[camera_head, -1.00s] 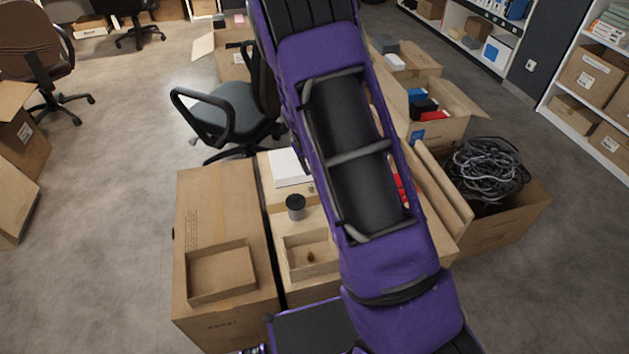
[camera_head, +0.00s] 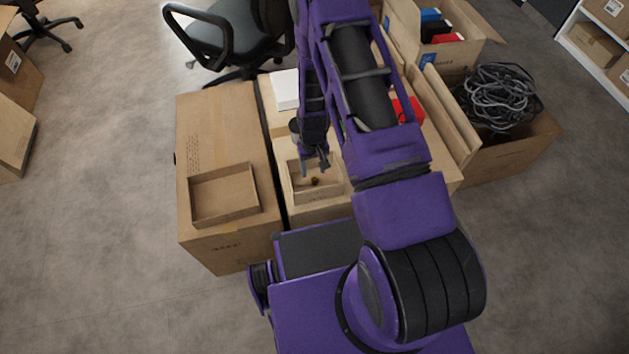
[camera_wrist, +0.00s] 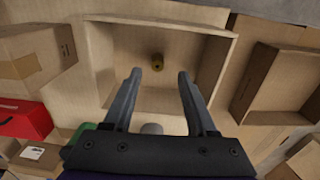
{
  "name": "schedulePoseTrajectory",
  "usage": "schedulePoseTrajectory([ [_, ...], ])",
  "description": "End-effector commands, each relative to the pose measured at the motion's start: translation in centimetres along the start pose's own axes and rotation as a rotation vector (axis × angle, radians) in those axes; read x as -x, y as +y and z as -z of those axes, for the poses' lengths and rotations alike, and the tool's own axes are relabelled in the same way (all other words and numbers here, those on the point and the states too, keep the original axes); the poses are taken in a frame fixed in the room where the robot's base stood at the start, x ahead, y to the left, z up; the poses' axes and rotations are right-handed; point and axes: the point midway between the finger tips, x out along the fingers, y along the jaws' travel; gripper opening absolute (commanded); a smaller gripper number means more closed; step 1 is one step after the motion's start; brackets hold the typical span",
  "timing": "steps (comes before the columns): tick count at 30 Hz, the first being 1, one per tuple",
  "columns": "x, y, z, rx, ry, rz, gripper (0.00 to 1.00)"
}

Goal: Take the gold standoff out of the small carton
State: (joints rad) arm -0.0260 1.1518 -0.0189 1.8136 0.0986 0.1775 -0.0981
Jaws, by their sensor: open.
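The gold standoff (camera_head: 315,181) is a small brass-coloured piece inside the small open carton (camera_head: 298,199), which sits on the large box in the middle. In the wrist view the standoff (camera_wrist: 157,62) is near the carton's floor centre, beyond my fingertips and roughly midway between them. The carton's rim (camera_wrist: 165,22) frames it. My gripper (camera_head: 314,170) is over the carton, pointing down; in the wrist view my gripper (camera_wrist: 159,75) is open, with nothing between the fingers. I cannot tell the exact height of the fingertips above the standoff.
A similar shallow empty carton (camera_head: 223,194) lies on the large box to the left. A carton of coiled cables (camera_head: 500,98) is at the right.

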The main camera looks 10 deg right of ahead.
Motion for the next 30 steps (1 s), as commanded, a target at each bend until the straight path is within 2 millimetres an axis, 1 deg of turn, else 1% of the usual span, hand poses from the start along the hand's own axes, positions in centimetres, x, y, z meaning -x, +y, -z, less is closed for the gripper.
schedulePoseTrajectory([
  [5,-1.3,0.1,0.0,0.000,-0.001,0.000,0.57],
  [9,-3.6,0.4,0.0,-0.001,-0.001,0.000,0.57],
  [13,-5.1,0.4,0.0,-0.001,0.000,0.000,0.57],
  [16,-5.6,0.4,0.1,-0.001,0.001,0.000,0.57],
  [22,-5.6,0.4,0.1,0.000,0.001,0.000,0.57],
  [23,-5.6,0.4,0.1,0.000,0.001,0.000,0.56],
  [24,-5.6,0.4,0.0,0.000,0.001,0.000,0.48],
  [26,-5.6,0.4,0.0,0.000,0.001,0.000,0.38],
  [30,-5.6,0.4,0.0,0.000,0.000,0.000,0.12],
])
